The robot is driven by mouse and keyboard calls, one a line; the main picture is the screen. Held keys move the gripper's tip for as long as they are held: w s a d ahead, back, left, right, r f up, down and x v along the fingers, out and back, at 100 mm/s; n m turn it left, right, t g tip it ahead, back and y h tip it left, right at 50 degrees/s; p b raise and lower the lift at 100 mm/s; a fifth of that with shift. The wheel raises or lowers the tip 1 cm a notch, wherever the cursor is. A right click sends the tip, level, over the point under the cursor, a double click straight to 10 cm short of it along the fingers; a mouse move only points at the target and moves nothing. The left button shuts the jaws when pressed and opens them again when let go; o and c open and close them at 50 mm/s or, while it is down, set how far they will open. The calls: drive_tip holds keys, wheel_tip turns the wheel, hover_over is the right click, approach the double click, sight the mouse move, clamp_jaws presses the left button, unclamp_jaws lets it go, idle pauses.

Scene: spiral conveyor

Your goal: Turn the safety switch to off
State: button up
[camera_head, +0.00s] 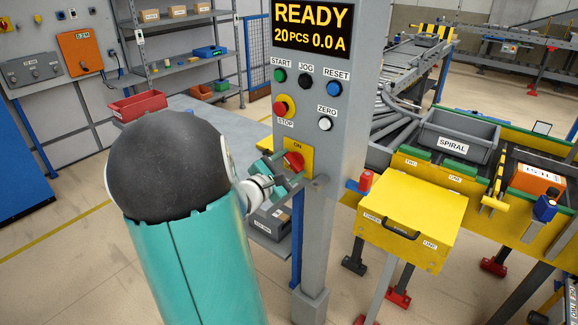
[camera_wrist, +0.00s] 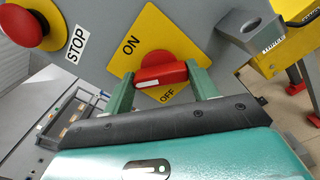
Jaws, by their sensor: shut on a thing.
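The red safety switch (camera_head: 294,160) is a knob on a yellow plate on the grey control post. In the wrist view the red switch handle (camera_wrist: 162,74) lies between ON and OFF labels, its bar running across the picture. I cannot tell for certain which position it is set to. My gripper (camera_head: 286,169) reaches the switch from the left. In the wrist view the two green fingers of my gripper (camera_wrist: 162,80) are shut on the handle, one at each end.
Above the switch are a red stop button (camera_head: 279,108), a white zero button (camera_head: 325,124) and a READY display (camera_head: 312,27). A grey padlock-like block (camera_wrist: 248,33) juts out beside the plate. A yellow box (camera_head: 410,215) and the conveyor stand to the right.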

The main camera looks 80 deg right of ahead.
drive_tip(key=n, duration=0.3)
drive_tip(key=shift+w+n, duration=0.1)
drive_tip(key=shift+n, duration=2.2)
drive_tip(key=o, duration=1)
drive_tip(key=shift+a, duration=0.1)
drive_tip(key=v, duration=1.3)
drive_tip(key=shift+w+a, duration=0.15)
drive_tip(key=shift+a, duration=0.15)
